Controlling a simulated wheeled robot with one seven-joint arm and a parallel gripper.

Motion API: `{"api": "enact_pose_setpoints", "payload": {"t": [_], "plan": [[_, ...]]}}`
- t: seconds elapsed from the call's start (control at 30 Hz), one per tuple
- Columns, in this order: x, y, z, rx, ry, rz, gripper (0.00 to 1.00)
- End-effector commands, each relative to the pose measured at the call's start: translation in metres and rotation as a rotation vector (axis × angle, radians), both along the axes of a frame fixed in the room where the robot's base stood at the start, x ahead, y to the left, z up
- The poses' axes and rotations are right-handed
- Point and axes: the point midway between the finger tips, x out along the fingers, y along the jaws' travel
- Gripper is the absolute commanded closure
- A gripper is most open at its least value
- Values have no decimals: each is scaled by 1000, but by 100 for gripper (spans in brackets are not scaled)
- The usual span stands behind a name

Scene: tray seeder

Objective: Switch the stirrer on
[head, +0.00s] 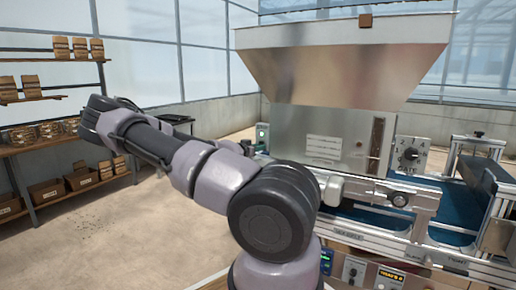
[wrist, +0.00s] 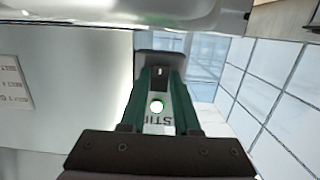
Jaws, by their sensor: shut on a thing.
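The stirrer switch box (head: 262,134) is a small grey-green box at the left side of the metal hopper in the head view, with a small greenish light on it. In the wrist view, the stirrer switch (wrist: 160,72) is straight ahead, with a pale round spot and part of a label reading "STIR" below it. My gripper (wrist: 160,88) has its two dark green fingers on either side of it and is shut on it. The exact contact is hard to see. In the head view my arm hides most of the gripper.
The large metal hopper (head: 340,60) of the seeder stands close to my arm. A dial (head: 410,155) and a blue conveyor (head: 450,238) are on the right. Shelves (head: 50,145) with boxes and bags stand at the left. The floor between is clear.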

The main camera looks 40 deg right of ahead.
Motion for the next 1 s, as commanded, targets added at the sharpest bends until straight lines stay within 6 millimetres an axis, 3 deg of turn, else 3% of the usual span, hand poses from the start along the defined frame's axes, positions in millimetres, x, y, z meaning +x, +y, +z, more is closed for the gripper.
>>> {"api": "enact_pose_setpoints", "payload": {"t": [0.13,0.17,0.2,0.23,0.63,1.0], "plan": [[0,0,-1,2,1,-1,100],[0,0,-1,2,1,-1,59],[0,0,-1,2,1,-1,43],[0,0,0,2,1,-1,40],[-2,7,1,2,1,1,40],[-28,72,10,2,1,3,40]]}}
